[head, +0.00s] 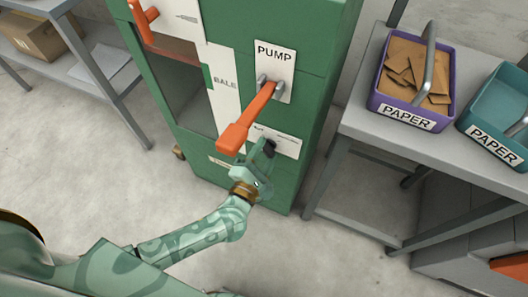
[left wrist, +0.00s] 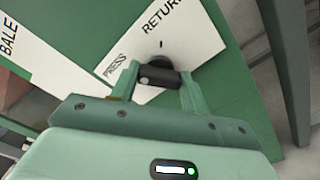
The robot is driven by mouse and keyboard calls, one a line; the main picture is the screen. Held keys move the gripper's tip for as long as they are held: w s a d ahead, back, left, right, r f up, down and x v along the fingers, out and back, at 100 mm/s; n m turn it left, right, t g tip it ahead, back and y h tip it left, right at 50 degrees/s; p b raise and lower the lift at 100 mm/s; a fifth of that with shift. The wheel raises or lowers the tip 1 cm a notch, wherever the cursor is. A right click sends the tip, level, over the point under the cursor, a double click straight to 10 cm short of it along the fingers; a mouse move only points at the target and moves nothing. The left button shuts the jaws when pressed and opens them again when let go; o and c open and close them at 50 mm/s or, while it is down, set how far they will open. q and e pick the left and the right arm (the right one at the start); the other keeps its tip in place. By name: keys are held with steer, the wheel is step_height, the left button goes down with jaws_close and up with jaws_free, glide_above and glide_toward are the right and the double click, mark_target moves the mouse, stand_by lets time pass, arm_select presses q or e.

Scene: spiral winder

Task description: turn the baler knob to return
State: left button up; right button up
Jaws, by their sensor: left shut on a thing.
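The baler (head: 310,110) is a green cabinet with a white knob plate low on its front. The plate reads PRESS and RETURN in the left wrist view (left wrist: 190,38). The black knob (left wrist: 160,60) sits on this plate, with a short dark tick mark above it. My left gripper (left wrist: 158,77) is shut on the knob's dark grip, one finger on each side. In the head view my left gripper (head: 263,155) is at the knob and partly covers it. Which word the knob points to is hard to tell. My right gripper is not in view.
An orange pump lever (head: 245,118) slants out just above my left gripper. Another orange handle (head: 145,20) is at the upper left. A grey table (head: 350,122) at right holds a purple bin (head: 375,98) of paper and a teal bin (head: 475,130).

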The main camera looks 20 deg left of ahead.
arm_select(q)
steer(key=shift+r+m, duration=0.15)
steer(key=shift+m, duration=0.35)
steer(key=m+p, duration=0.2)
steer(key=m, duration=0.1)
steer(key=shift+m, duration=0.3)
steer(key=m+p, duration=0.2)
steer(key=m, duration=0.2)
steer(key=shift+m, duration=0.3)
steer(key=m, duration=0.1)
steer(key=m+p, duration=0.1)
steer(key=shift+f+m, duration=0.25)
steer(key=shift+m, duration=0.85)
steer(key=shift+s+f+m+p, duration=0.1)
steer(key=shift+m+p, duration=0.3)
steer(key=shift+m, duration=1)
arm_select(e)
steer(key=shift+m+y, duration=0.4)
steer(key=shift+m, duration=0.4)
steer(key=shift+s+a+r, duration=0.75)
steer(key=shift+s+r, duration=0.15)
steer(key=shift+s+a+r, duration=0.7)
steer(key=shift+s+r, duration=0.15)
